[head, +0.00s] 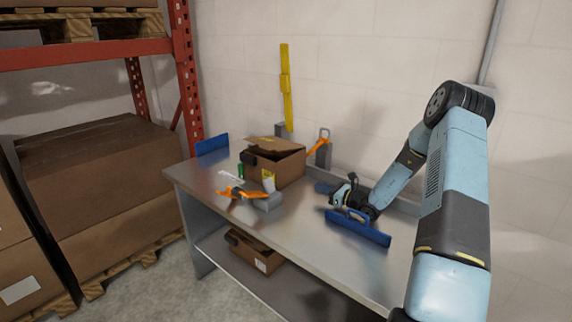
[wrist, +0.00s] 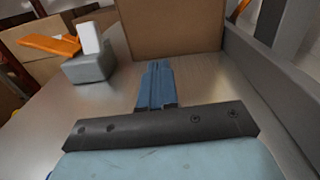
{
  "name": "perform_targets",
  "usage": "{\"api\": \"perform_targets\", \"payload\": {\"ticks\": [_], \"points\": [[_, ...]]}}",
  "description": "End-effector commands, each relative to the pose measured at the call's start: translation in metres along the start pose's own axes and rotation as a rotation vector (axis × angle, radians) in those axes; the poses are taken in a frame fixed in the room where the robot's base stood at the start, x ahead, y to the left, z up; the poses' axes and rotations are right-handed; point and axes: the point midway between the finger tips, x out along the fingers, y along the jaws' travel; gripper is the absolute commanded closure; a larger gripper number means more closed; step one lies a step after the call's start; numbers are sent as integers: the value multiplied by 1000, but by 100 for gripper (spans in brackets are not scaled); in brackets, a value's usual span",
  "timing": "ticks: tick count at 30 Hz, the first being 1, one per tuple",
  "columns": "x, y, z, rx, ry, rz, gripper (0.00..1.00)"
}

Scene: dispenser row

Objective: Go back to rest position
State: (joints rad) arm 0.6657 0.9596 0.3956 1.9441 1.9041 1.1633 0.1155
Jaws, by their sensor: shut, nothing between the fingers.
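My gripper (head: 323,187) is low over the metal table (head: 300,225), right of the cardboard box, with my arm reaching down to it from the right. In the wrist view its blue fingers (wrist: 157,72) are together with nothing between them. They point towards the face of the cardboard box (wrist: 170,28) and look apart from it. The same open-topped box (head: 281,166) stands near the back of the table in the head view.
A grey block (head: 268,202) and an orange tool (head: 240,194) lie left of my gripper. A blue handled panel (head: 358,228) is in front of my wrist. A grey post with an orange-handled tool (head: 322,150) stands behind. A red rack (head: 187,85) is at left.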

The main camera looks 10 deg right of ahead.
Motion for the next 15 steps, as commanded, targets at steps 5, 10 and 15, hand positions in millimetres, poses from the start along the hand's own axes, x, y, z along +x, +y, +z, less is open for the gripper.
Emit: {"api": "perform_targets", "payload": {"ticks": [5, 10, 15], "points": [[7, 31, 38, -119, 35, 122, 100], [9, 72, 79, -273, 86, 275, 100], [3, 113, 116, -429, 138, 420, 100]]}}
